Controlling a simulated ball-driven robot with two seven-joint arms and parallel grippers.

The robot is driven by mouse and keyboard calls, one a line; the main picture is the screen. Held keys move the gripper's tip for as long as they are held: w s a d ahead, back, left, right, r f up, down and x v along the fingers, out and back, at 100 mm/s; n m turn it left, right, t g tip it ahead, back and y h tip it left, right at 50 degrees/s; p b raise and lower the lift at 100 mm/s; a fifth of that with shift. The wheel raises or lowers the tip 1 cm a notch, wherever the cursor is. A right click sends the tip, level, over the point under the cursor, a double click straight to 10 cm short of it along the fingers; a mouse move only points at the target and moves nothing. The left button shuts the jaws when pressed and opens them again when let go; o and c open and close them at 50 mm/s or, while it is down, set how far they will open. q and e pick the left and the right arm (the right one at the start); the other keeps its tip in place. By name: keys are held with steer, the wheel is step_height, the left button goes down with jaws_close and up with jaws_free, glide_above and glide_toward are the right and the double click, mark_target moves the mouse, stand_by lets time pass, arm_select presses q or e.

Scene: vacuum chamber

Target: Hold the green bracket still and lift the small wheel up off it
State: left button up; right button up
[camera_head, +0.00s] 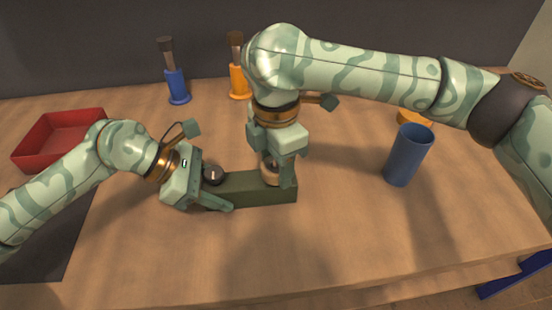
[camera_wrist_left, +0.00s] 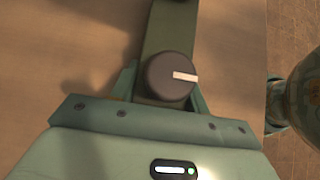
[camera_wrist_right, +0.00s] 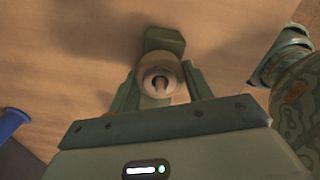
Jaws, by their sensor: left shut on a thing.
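The green bracket (camera_head: 250,189) is a long dark green bar lying on the table. It also shows in the left wrist view (camera_wrist_left: 170,30) and the right wrist view (camera_wrist_right: 165,40). A dark round knob with a pale mark (camera_head: 213,174) is on its left end. The small wheel (camera_wrist_right: 157,82), cream with a peg-like shape in its centre hole, is at the right end, partly hidden in the head view. My left gripper (camera_head: 215,189) is shut on the bracket's left end, around the knob. My right gripper (camera_head: 278,175) points down with its fingers apart, either side of the wheel.
A red tray (camera_head: 28,150) stands at the left, partly behind my left arm. A blue holder (camera_head: 177,88) and an orange holder (camera_head: 238,82) stand at the back. A blue cup (camera_head: 407,157) stands right of the bracket. The table in front is clear.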

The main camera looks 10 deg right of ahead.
steer(key=c, duration=0.6)
steer(key=shift+r, duration=3.35)
arm_select(q)
steer(key=o, duration=1.1)
